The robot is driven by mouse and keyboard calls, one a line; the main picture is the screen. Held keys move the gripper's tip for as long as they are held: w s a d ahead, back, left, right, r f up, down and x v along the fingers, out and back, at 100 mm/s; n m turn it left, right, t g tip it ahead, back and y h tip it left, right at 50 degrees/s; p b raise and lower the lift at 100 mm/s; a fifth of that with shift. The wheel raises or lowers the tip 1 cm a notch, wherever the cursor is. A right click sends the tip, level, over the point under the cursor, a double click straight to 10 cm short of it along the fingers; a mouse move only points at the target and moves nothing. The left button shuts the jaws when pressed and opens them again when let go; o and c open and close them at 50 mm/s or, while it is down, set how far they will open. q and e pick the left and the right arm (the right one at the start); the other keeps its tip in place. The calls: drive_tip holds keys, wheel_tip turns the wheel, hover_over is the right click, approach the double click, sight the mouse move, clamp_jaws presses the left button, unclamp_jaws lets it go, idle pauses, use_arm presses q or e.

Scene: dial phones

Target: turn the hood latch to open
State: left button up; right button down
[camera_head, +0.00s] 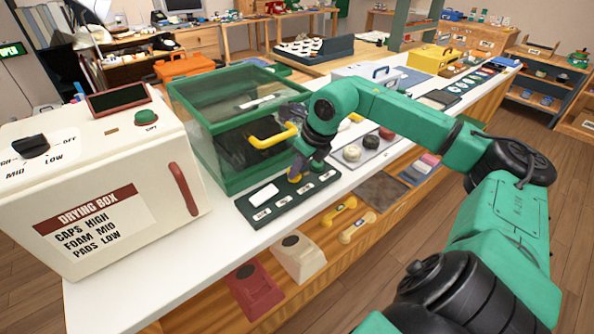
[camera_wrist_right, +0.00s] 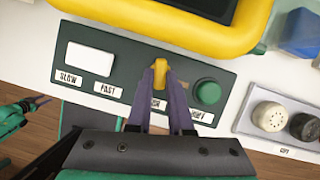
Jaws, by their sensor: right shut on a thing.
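The hood (camera_head: 215,100) is a clear box with a green frame and a yellow handle (camera_head: 272,136); it looks closed. In front of it lies a dark green panel (camera_head: 258,222) with a white pad (camera_wrist_right: 90,58), a green knob (camera_wrist_right: 207,92) and printed labels. The small yellow latch (camera_wrist_right: 160,70) stands upright in the right wrist view. My right gripper (camera_wrist_right: 160,95) is shut on it, one purple finger on each side. The fingers partly hide the labels below it. A green part with dark prongs, perhaps my left gripper (camera_wrist_right: 38,103), shows at the left edge there.
A drying box (camera_head: 100,180) stands left of the hood. A tray with round knobs (camera_head: 365,149) lies right of the panel. Phone handsets (camera_head: 340,210) and a red phone part (camera_head: 253,288) are on the lower shelf. The white counter's front edge is close to the panel.

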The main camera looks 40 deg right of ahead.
drive_tip(key=shift+d+n+y, duration=0.15)
drive_tip(key=shift+n+y, duration=0.25)
drive_tip(key=shift+n, duration=0.5)
drive_tip(key=shift+w+r+n+y+p, duration=0.1)
drive_tip(key=shift+r+n+y+p, duration=0.15)
drive_tip(key=shift+n+p, duration=0.45)
drive_tip(key=n+g+y+p, duration=0.1)
drive_tip(key=n+p, duration=0.1)
drive_tip(key=n, duration=0.2)
drive_tip(key=shift+w+d, duration=0.1)
drive_tip(key=shift+d, duration=0.05)
drive_tip(key=shift+w+d+f+n+g+y+p, duration=0.1)
drive_tip(key=shift+n+g+y+p, duration=0.25)
drive_tip(key=shift+n+p, duration=0.45)
drive_tip(key=shift+w+f+n+g+y+p, duration=0.1)
drive_tip(key=shift+n+g+y+p, duration=0.2)
drive_tip(key=shift+n, duration=0.8)
drive_tip(key=c, duration=0.8)
unclamp_jaws()
drive_tip(key=shift+s, duration=0.1)
drive_tip(key=p+v, duration=0.1)
drive_tip(key=v, duration=1.3)
drive_tip(key=shift+r, duration=0.3)
